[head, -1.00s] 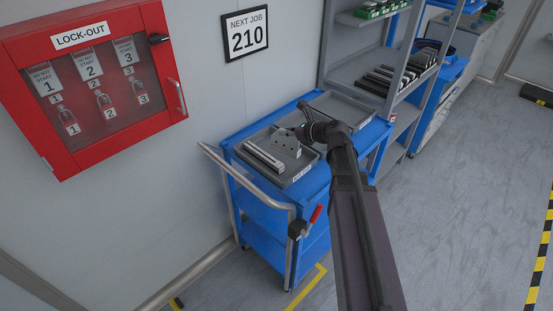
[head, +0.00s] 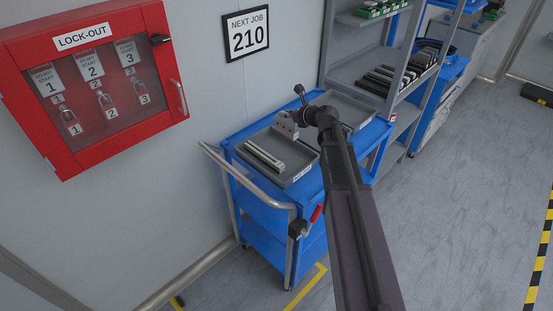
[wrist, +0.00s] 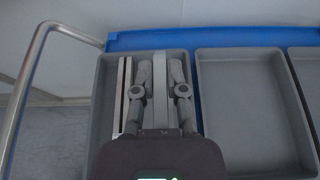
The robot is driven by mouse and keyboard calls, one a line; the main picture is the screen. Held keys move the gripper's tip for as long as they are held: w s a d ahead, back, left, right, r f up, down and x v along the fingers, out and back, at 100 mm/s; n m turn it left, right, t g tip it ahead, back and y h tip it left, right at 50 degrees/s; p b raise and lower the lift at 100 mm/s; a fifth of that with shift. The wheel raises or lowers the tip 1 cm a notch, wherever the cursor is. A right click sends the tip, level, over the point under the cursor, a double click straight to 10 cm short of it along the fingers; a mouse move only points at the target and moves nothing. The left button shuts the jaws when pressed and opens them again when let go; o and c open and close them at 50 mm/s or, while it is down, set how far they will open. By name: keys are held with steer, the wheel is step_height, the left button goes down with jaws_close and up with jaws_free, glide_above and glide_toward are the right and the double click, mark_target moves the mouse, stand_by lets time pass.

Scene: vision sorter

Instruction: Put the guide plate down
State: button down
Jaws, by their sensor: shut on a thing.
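The guide plate (head: 286,125) is a grey plate with small holes. My gripper (head: 297,117) is shut on it and holds it upright at the back end of the left grey tray (head: 299,176). In the wrist view, the guide plate (wrist: 160,92) shows edge-on between the two fingers of my gripper (wrist: 161,66), over the same tray (wrist: 102,118). I cannot tell whether its lower edge touches the tray floor. Light rails (head: 265,157) lie in this tray beside the plate; they also show in the wrist view (wrist: 123,96), close to the left finger.
The trays stand on a blue trolley (head: 241,144) with a metal push handle (head: 243,184). An empty grey tray (wrist: 250,105) lies to the right in the wrist view. A shelf rack (head: 352,52) stands behind, and a red lock-out box (head: 24,88) hangs on the wall.

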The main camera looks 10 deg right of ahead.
mark_target(290, 136)
steer(key=shift+f, duration=0.1)
step_height(290, 136, down, 6)
steer(key=b, duration=0.6)
stand_by(0.6)
steer(key=shift+f+b, duration=1.9)
steer(key=shift+b, duration=0.15)
steer(key=shift+f, duration=0.1)
steer(key=c, duration=0.7)
jaws_free()
steer(key=shift+r, duration=0.2)
